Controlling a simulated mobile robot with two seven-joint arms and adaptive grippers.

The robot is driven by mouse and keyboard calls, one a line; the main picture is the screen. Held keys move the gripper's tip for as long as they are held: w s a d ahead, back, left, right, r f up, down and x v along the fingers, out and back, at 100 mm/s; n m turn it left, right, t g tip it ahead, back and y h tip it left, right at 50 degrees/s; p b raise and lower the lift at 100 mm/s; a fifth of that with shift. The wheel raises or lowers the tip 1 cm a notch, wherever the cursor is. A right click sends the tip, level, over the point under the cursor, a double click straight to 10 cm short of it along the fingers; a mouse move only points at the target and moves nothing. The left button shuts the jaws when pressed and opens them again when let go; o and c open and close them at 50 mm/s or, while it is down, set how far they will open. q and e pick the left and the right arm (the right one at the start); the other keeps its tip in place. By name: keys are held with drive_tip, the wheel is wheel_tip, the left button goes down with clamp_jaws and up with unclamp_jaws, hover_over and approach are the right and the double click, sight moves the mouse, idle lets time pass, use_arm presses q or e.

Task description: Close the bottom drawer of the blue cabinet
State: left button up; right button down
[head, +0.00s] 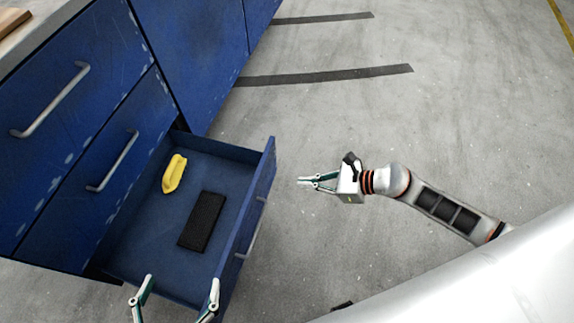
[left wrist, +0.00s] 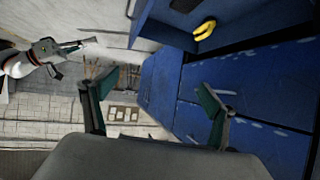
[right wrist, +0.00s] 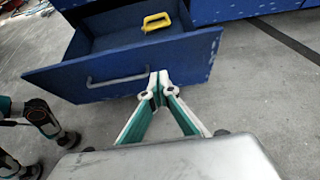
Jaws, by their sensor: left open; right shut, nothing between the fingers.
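The bottom drawer (head: 262,172) of the blue cabinet (head: 100,50) is pulled far out. Its front and handle (head: 252,228) face right in the head view. In the right wrist view the drawer front (right wrist: 185,55) shows with its handle (right wrist: 118,81). My right gripper (head: 303,182) is shut and empty, out in front of the drawer front with a gap in the head view. My left gripper (head: 178,290) is open and empty at the drawer's near end; its height relative to the drawer edge is hard to tell.
A yellow object (head: 174,174) and a black flat block (head: 202,221) lie in the drawer. Two drawers above, with handles (head: 112,160) and (head: 50,100), are shut. The grey concrete floor (head: 320,120) in front is clear apart from dark stripes.

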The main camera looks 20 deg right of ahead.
drive_tip(key=b, duration=0.2)
approach(260, 179)
wheel_tip(260, 179, down, 3)
drive_tip(key=w+a, duration=0.2)
drive_tip(key=a, duration=0.1)
drive_tip(key=shift+a+r, duration=0.1)
drive_tip(key=shift+a, duration=0.2)
drive_tip(key=shift+w+a, duration=0.45)
drive_tip(key=shift+a, duration=0.05)
use_arm(q)
drive_tip(key=shift+w+d+r+n, duration=0.3)
drive_tip(key=shift+w+d+r, duration=0.15)
drive_tip(key=shift+d+r, duration=0.35)
drive_tip(key=shift+f, duration=0.15)
drive_tip(key=shift+a, duration=0.1)
use_arm(e)
drive_tip(key=shift+w+a, duration=0.1)
drive_tip(key=shift+a, duration=0.05)
